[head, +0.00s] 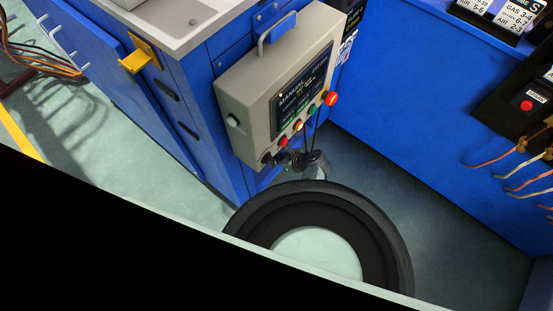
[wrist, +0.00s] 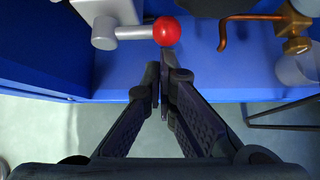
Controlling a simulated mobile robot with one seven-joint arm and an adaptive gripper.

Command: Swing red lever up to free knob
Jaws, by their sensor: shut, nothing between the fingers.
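In the wrist view, a red ball (wrist: 167,31) sits on the end of a short grey rod (wrist: 133,32). The rod runs roughly level to the left, to a round grey hub (wrist: 104,32) on a pale block (wrist: 108,9). My gripper (wrist: 164,72) is shut and empty, its dark fingertips just below the ball in the picture. I cannot tell whether they touch it. No separate knob can be made out. In the head view I cannot clearly identify this lever or my gripper.
In the wrist view, a copper tube (wrist: 223,33) with a brass fitting (wrist: 297,45) is at the right. In the head view, a grey control box (head: 267,92) hangs on the blue cabinet (head: 185,110). More copper tubes (head: 500,152) stick out at the right. Open floor (head: 440,215) lies between.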

